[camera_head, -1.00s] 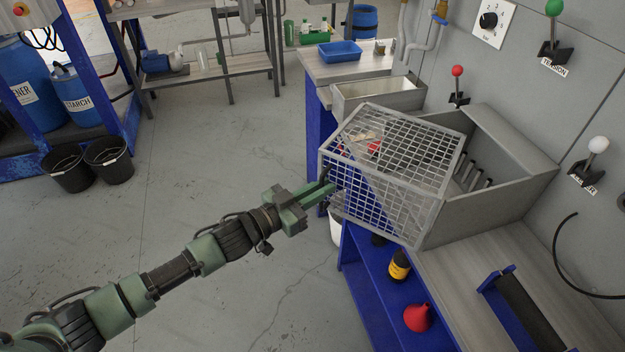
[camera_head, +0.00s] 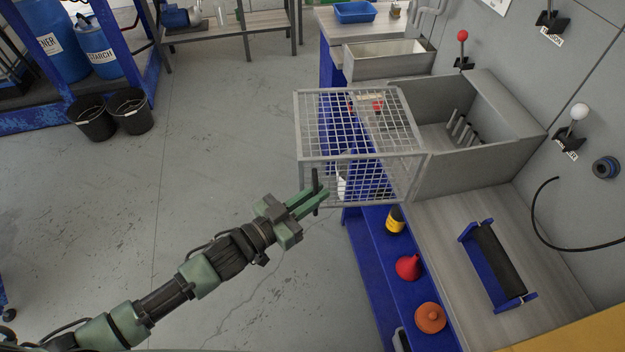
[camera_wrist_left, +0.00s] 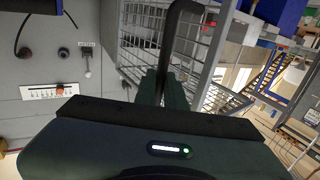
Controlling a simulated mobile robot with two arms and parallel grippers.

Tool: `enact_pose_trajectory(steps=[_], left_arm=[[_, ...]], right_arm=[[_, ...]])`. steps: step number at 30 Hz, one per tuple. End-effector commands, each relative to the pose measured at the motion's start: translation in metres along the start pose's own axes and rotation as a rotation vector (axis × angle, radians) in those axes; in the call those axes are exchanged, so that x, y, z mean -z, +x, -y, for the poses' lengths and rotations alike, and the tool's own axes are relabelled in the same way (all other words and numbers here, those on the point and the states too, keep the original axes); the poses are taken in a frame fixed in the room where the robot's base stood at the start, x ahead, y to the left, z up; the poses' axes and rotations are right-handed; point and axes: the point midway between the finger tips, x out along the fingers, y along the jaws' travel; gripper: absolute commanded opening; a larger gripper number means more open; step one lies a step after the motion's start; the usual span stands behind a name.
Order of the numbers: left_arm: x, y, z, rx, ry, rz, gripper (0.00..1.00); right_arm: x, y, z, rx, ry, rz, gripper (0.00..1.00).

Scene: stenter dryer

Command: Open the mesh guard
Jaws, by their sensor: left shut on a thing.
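The mesh guard (camera_head: 358,125) is a grey wire cage with a solid frame. It stands out to the left of the grey box (camera_head: 455,135) on the machine, level with the box's rim, and the box's inside with several dark rods shows. My left gripper (camera_head: 317,196) is shut on the dark bar handle (camera_head: 315,178) at the guard's near left corner. In the left wrist view the handle (camera_wrist_left: 183,35) runs up between the fingers, with the mesh guard (camera_wrist_left: 143,30) beside it. My right gripper is out of view.
A blue shelf (camera_head: 372,260) below the guard holds a yellow-black container (camera_head: 394,220), a red funnel (camera_head: 408,267) and an orange-brown item (camera_head: 430,318). A roller in a blue frame (camera_head: 497,260) sits on the bench. Levers (camera_head: 572,130) project from the wall.

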Motion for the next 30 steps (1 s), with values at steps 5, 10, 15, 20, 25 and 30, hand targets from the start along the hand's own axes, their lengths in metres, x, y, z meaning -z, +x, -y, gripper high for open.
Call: enact_pose_trajectory(steps=[5,10,15,20,25,30], left_arm=[[0.0018,-0.0027,-0.0081,0.0,0.003,-0.003,0.0],[0.0017,-0.0034,-0.0109,0.0,0.003,-0.004,0.0],[0.0016,-0.0035,-0.0114,-0.001,0.003,-0.004,0.0],[0.0016,-0.0035,-0.0113,-0.001,0.003,-0.004,0.0],[0.0013,-0.0035,-0.0112,0.0,0.002,-0.003,0.32],[0.0008,-0.0037,-0.0109,0.0,0.001,-0.002,0.32]], right_arm=[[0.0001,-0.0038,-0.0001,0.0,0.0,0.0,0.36],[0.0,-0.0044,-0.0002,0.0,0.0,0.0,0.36],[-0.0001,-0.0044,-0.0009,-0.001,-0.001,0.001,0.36],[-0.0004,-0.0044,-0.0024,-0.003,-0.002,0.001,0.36],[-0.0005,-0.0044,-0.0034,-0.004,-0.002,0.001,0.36],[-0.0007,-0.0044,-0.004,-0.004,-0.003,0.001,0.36]])
